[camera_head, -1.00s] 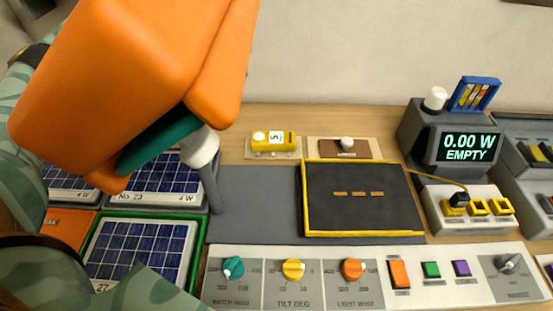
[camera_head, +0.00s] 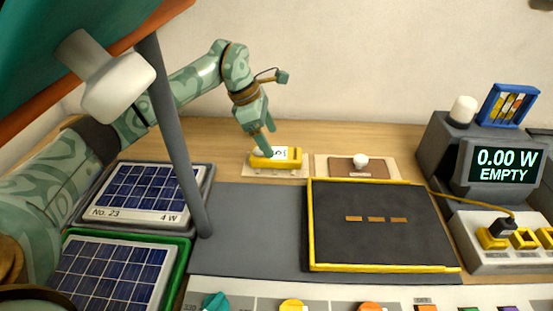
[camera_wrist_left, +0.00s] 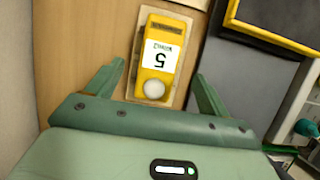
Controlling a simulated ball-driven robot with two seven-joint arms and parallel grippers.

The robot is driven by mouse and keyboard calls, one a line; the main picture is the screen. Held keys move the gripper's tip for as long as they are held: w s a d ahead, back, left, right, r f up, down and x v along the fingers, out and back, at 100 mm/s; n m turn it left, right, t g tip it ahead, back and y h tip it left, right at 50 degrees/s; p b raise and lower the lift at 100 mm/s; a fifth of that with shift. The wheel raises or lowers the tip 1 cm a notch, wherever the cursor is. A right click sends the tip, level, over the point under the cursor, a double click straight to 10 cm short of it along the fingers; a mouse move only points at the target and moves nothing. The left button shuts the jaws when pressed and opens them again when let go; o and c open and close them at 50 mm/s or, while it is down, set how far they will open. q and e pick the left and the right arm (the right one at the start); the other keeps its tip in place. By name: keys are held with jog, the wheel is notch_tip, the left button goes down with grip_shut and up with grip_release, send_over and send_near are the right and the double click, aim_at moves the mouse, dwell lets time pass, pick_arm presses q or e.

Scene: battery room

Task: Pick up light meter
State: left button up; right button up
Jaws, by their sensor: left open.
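The light meter (camera_head: 288,158) is a small yellow block with a white label and a white dome, lying on a pale mat at the back of the table. In the left wrist view the light meter (camera_wrist_left: 161,52) shows its label "5" upside down and its dome towards me. My left gripper (camera_head: 264,143) is at the light meter's left part, partly covering it. In the wrist view the left gripper (camera_wrist_left: 160,82) is open, with one finger on each side of the mat and dome end. My right gripper does not show.
A brown pad with a white knob (camera_head: 360,162) lies right of the meter. A black yellow-rimmed board (camera_head: 375,250) is in front. Solar panels (camera_head: 145,192) lie at left, beside a grey post (camera_head: 175,130). A grey display unit (camera_head: 455,150) stands at right.

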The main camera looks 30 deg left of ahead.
aim_at(276, 156)
pick_arm(q)
jog(key=x, duration=0.1)
jog(key=b+x, duration=0.1)
jog(key=x, duration=0.1)
jog(key=b+x, duration=0.1)
jog(key=x, duration=0.1)
jog(key=shift+s+a+f, duration=0.1)
jog(key=shift+a+f, duration=0.15)
jog(key=shift+s+r, duration=0.1)
jog(key=shift+r, duration=0.05)
jog(key=shift+c, duration=0.9)
jog(key=c, duration=1)
jog(key=shift+o, duration=0.2)
